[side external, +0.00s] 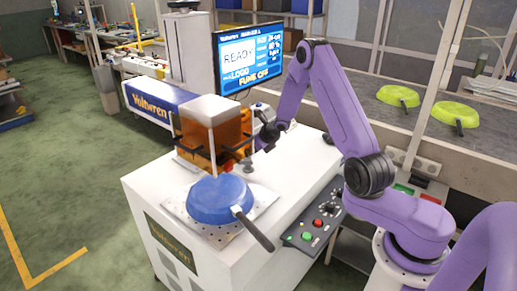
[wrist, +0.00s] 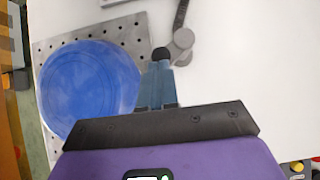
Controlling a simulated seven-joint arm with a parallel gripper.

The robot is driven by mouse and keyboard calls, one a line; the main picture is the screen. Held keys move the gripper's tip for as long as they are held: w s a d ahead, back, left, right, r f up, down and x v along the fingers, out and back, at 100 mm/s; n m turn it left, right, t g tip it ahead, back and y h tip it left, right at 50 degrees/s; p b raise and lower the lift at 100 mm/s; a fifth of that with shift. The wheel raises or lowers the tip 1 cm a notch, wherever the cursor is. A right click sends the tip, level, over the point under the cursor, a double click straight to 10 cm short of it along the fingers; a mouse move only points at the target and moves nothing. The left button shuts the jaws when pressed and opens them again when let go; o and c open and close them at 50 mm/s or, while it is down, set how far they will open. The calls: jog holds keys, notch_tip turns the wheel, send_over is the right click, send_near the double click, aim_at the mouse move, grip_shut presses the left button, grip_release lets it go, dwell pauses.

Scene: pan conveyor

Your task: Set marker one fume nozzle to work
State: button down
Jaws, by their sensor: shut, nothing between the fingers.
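A grey jointed piece that looks like the fume nozzle (wrist: 182,42) lies beside the perforated plate in the wrist view, a dark bar running up from it. A black round knob (wrist: 160,53) sits against its left side. My gripper (wrist: 156,72) is shut and empty, its fingertips right at the knob; whether they touch I cannot tell. In the side view my gripper (side external: 262,143) is low over the white cabinet top, right of the orange box, its fingertips partly hidden. The marker screen (side external: 248,57) reads "READY" and "FUME OFF".
A blue pan (side external: 221,200) lies on the perforated plate (side external: 258,196), its dark handle pointing front right. An orange box (side external: 212,130) stands behind it. A button panel (side external: 318,215) is on the cabinet's right edge. Green pans (side external: 398,96) lie on the conveyor at right.

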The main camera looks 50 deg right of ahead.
jog(key=shift+w+a, duration=0.9)
jog(key=shift+a, duration=0.05)
jog(key=shift+d, duration=0.2)
jog(key=shift+s+d, duration=0.15)
jog(key=shift+d, duration=0.45)
jog(key=shift+s+a+r, duration=0.1)
jog(key=shift+s+a, duration=0.05)
jog(key=shift+s, duration=0.3)
jog(key=s+a+r, duration=0.3)
jog(key=s+r, duration=0.5)
jog(key=shift+s+r, duration=0.2)
jog(key=shift+s, duration=0.2)
